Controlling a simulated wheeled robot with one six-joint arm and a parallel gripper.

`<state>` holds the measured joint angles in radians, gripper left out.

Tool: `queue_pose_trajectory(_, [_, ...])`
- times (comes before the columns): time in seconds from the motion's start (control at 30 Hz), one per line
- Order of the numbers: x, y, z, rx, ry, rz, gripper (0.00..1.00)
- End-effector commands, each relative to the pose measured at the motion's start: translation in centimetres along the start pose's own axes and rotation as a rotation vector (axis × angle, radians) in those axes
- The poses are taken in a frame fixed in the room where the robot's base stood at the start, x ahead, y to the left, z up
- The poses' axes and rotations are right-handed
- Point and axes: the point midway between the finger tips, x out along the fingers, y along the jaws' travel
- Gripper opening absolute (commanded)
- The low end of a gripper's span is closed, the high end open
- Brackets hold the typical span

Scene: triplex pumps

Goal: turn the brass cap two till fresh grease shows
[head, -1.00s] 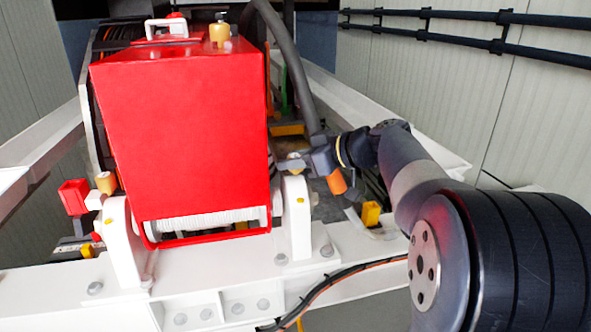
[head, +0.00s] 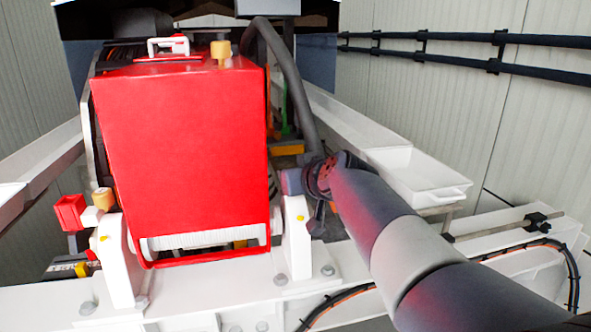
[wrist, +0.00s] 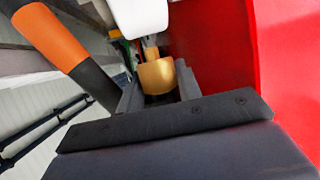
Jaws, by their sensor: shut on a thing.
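A brass cap (wrist: 156,76) sits between the two grey fingers of my gripper (wrist: 159,86) in the wrist view, below a white rounded part (wrist: 139,18). My gripper is shut on this cap. In the head view, my gripper's end is at the right bearing post (head: 297,238), beside the red housing (head: 182,150), and the cap it holds is hidden there. Two other brass caps show in the head view, one on top of the housing (head: 221,50) and one at the left post (head: 103,199). I see no fresh grease.
A black hose (head: 297,95) runs down behind my wrist. A white tray (head: 423,180) stands to the right of my arm. A red block (head: 70,212) sits at the far left. An orange and black cylinder (wrist: 52,38) crosses the wrist view's upper left.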

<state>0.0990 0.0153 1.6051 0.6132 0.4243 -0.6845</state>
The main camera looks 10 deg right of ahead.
Motion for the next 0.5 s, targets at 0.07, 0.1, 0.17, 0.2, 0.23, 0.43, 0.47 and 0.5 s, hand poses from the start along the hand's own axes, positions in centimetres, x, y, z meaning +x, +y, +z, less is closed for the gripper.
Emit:
queue_pose_trajectory(0.07, [-0.1, -0.06, -0.22, 0.005, 0.0, 0.013, 0.1])
queue_pose_trajectory(0.1, [-0.08, -0.07, -0.18, 0.006, 0.0, 0.019, 0.1])
queue_pose_trajectory(0.17, [-0.06, -0.08, -0.13, 0.01, -0.001, 0.026, 0.1])
queue_pose_trajectory(0.2, [-0.05, -0.06, -0.11, 0.011, 0.0, 0.03, 0.1])
queue_pose_trajectory(0.23, [-0.04, -0.04, -0.1, 0.013, 0.0, 0.033, 0.1])
queue_pose_trajectory(0.43, [-0.01, -0.01, -0.03, 0.016, 0.0, 0.04, 0.1])
queue_pose_trajectory(0.47, [0.0, 0.0, -0.02, 0.016, 0.0, 0.04, 0.1])
queue_pose_trajectory(0.5, [0.0, 0.0, -0.01, 0.016, 0.0, 0.04, 0.1])
